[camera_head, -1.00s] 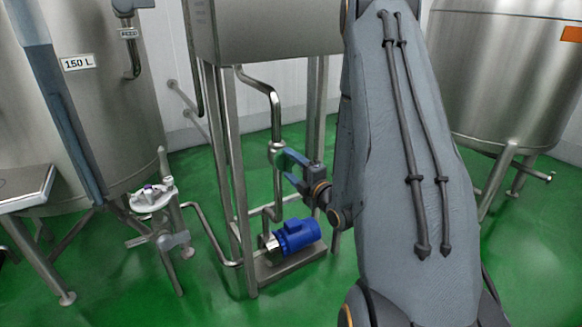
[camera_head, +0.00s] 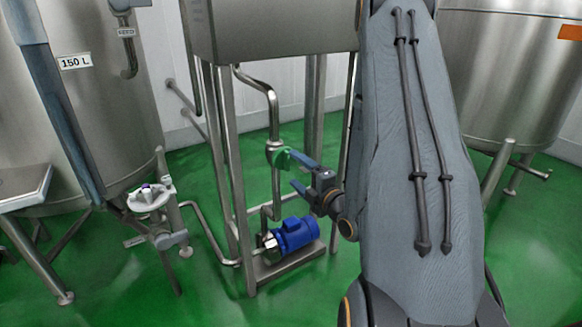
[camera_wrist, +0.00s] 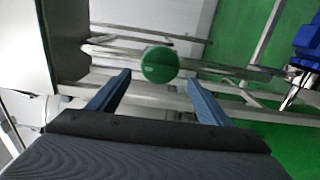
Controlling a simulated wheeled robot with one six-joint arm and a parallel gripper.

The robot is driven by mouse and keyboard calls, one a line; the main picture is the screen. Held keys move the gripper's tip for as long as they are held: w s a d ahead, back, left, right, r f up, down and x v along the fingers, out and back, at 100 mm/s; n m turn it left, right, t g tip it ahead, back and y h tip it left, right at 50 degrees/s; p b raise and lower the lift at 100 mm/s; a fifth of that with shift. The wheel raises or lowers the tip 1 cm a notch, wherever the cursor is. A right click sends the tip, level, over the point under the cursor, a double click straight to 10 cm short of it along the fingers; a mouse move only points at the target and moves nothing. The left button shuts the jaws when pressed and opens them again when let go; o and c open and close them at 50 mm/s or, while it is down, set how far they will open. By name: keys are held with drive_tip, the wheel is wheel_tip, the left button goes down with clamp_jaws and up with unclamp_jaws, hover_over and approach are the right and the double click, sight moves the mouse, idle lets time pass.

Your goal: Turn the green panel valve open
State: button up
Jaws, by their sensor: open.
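The green panel valve (camera_head: 283,157) is a round green knob on the vertical steel pipe inside the steel frame. In the wrist view the green knob (camera_wrist: 160,64) faces me, with a small pale bar mark lying about level across it. My gripper (camera_head: 297,173) is open and empty, just to the right of the knob, with its upper finger near the knob. In the wrist view my two blue fingers (camera_wrist: 159,82) stand apart, one on each side below the knob. A gap seems to lie between the fingertips and the knob.
A blue pump motor (camera_head: 297,235) sits low on the frame's base below the valve. Steel frame legs (camera_head: 227,150) and pipes surround the valve. A 150 L tank (camera_head: 95,110) stands at left, another tank (camera_head: 515,75) at right. Green floor is free around the frame.

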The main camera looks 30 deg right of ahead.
drive_tip(key=shift+s, duration=1.5)
drive_tip(key=w+a+m+g+h, duration=0.1)
drive_tip(key=a+m+g, duration=0.6)
drive_tip(key=a+g, duration=0.3)
drive_tip(key=s+a+r+m+g, duration=0.3)
drive_tip(key=s+a+m, duration=0.3)
drive_tip(key=s+a, duration=0.3)
drive_tip(key=s+a+r+m+g+y, duration=0.1)
drive_tip(key=s+a+r+m+g, duration=0.2)
drive_tip(key=s, duration=0.4)
drive_tip(key=s+a+r+m+g, duration=0.1)
drive_tip(key=s+a+r+g, duration=0.1)
drive_tip(key=s+a, duration=0.45)
drive_tip(key=s+d+r+m+p, duration=0.1)
drive_tip(key=d+r+p, duration=0.5)
drive_tip(key=p, duration=0.7)
drive_tip(key=shift+d+m+h, duration=0.3)
drive_tip(key=shift+d, duration=0.95)
